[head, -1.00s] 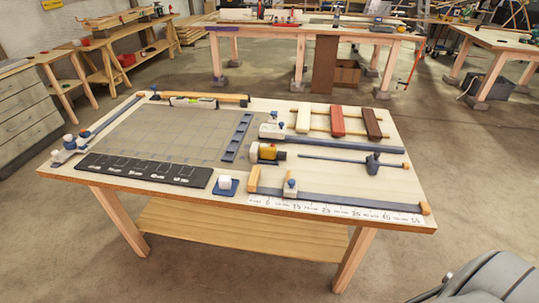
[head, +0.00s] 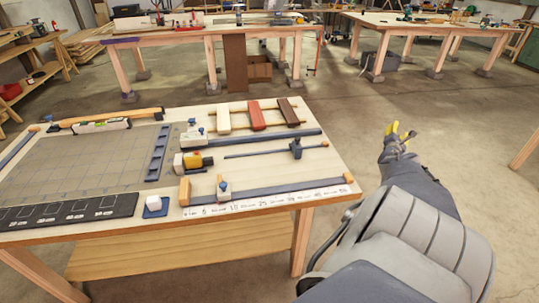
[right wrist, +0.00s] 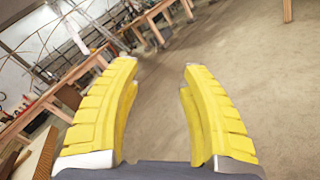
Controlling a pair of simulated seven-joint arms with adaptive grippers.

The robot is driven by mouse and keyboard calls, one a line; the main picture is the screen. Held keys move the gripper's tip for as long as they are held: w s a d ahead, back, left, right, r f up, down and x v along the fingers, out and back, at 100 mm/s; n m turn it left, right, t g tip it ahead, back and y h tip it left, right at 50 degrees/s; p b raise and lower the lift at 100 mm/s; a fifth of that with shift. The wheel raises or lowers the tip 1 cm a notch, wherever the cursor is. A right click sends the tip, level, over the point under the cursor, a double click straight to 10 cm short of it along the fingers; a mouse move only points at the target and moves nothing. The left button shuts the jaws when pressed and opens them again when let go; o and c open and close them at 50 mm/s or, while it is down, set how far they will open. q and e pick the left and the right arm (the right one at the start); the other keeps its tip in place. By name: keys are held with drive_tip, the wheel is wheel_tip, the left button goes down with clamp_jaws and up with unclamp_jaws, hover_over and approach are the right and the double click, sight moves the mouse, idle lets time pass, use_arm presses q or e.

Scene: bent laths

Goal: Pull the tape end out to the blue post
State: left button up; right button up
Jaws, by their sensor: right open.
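A yellow tape measure (head: 193,161) with a dark end sits on the workbench, left of the middle of the tool area. Its tape end is too small to make out. A block with a blue-topped post (head: 223,187) stands on the dark blue rail in front of it; I cannot tell if this is the task's blue post. My right gripper (head: 400,131) is open and empty, off to the right of the bench over the floor. Its yellow fingers spread apart in the right wrist view (right wrist: 160,68). My left gripper is out of view.
Open floor lies between this bench and the far tables (head: 180,42).

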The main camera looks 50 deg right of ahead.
drive_tip(key=w+a+r+t+y, duration=0.2)
drive_tip(key=w+r, duration=0.1)
drive_tip(key=w, duration=0.8)
drive_tip(key=w+a+r+t+y, duration=0.1)
drive_tip(key=w+r+t+y, duration=0.15)
drive_tip(key=w, duration=0.85)
drive_tip(key=w+a+m+g, duration=0.1)
drive_tip(key=w+a+m, duration=0.1)
drive_tip(key=w+a, duration=0.3)
drive_tip(key=w+a+r+m+g+h, duration=0.1)
drive_tip(key=w+a+m, duration=0.1)
drive_tip(key=w+a, duration=0.4)
drive_tip(key=w+a+m+g, duration=0.1)
drive_tip(key=w+a+m, duration=0.2)
drive_tip(key=w, duration=0.7)
drive_tip(key=shift+w+a+r, duration=0.1)
drive_tip(key=shift+a+r, duration=0.1)
drive_tip(key=shift+a, duration=0.45)
drive_tip(key=shift+w+a+r, duration=0.1)
drive_tip(key=shift+a+r, duration=0.05)
drive_tip(key=shift+a, duration=0.5)
drive_tip(key=w+a+f+m+g+y, duration=0.1)
drive_tip(key=w+a+m+g+y, duration=0.3)
drive_tip(key=a, duration=0.6)
wheel_tip(320, 180, up, 9)
drive_tip(key=n+y, duration=0.9)
drive_tip(key=y, duration=0.2)
hover_over(207, 158)
wheel_tip(207, 158, down, 17)
drive_tip(key=shift+s+f, duration=0.1)
